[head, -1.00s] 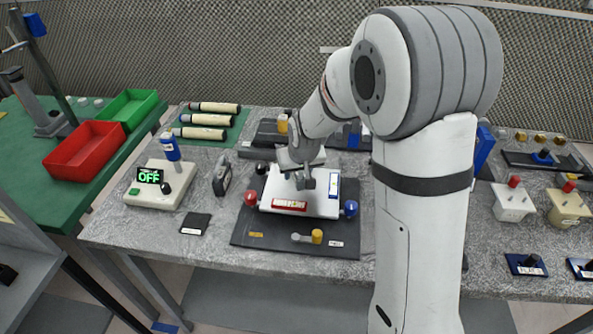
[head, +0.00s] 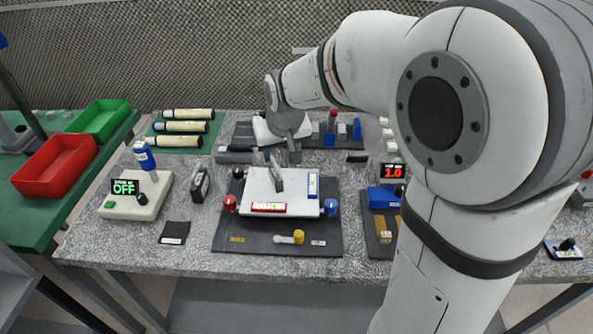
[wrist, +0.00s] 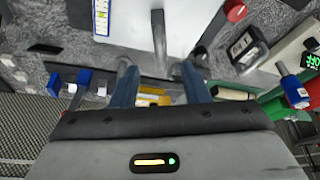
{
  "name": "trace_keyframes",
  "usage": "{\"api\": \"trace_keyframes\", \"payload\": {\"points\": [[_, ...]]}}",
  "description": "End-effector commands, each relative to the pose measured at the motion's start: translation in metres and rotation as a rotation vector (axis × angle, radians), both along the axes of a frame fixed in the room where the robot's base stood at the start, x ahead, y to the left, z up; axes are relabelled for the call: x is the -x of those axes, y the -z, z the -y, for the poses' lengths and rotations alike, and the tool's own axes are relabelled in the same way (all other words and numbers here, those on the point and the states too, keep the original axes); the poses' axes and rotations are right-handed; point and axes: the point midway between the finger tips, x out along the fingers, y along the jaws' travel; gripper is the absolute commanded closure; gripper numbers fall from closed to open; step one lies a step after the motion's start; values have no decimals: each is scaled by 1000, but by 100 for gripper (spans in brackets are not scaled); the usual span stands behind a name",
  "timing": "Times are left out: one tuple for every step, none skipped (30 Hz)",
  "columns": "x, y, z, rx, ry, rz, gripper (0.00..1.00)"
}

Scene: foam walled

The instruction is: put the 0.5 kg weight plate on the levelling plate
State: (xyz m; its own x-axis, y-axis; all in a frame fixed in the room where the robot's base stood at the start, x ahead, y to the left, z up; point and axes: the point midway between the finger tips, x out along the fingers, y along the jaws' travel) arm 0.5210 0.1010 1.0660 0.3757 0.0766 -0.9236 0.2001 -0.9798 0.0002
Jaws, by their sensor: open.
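The levelling plate (head: 250,193) is a white plate with red and blue knobs on a dark base mat. A grey slab (head: 276,180), apparently the weight plate, stands on edge near its middle; I can read no marking on it. The slab also shows in the wrist view (wrist: 159,40), edge-on over the white plate (wrist: 125,30). My gripper (head: 284,157) is open and empty, just beyond the plate's far edge. Its two blue fingers (wrist: 160,82) are apart, lined up with the slab but clear of it.
A box with an OFF display (head: 140,195) and a dark upright block (head: 199,183) stand left of the plate. A blue device reading 1.0 (head: 383,196) stands right. A dark rack and blue and red pieces (head: 332,130) lie behind. The table's front strip is fairly clear.

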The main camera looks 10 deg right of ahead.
Motion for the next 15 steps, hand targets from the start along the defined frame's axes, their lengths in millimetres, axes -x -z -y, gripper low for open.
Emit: {"api": "trace_keyframes", "payload": {"points": [[1, -1, 1, 1, 1, 0, 58], [4, -2, 3, 1, 4, -1, 58], [8, -4, 7, 2, 9, -5, 58], [14, -6, 11, 2, 15, -8, 58], [21, -8, 16, 3, 22, -11, 58], [33, -11, 25, 4, 35, -17, 58], [44, -14, 33, 6, 46, -24, 58], [57, -16, 40, 7, 58, -31, 58], [75, -18, 51, 10, 76, -43, 58], [89, -19, 59, 11, 89, -52, 58], [103, -20, 66, 13, 102, -62, 58], [121, -20, 74, 14, 118, -74, 58], [134, -19, 80, 15, 129, -82, 58], [147, -18, 85, 16, 140, -92, 58], [163, -16, 91, 17, 153, -103, 58]]}}
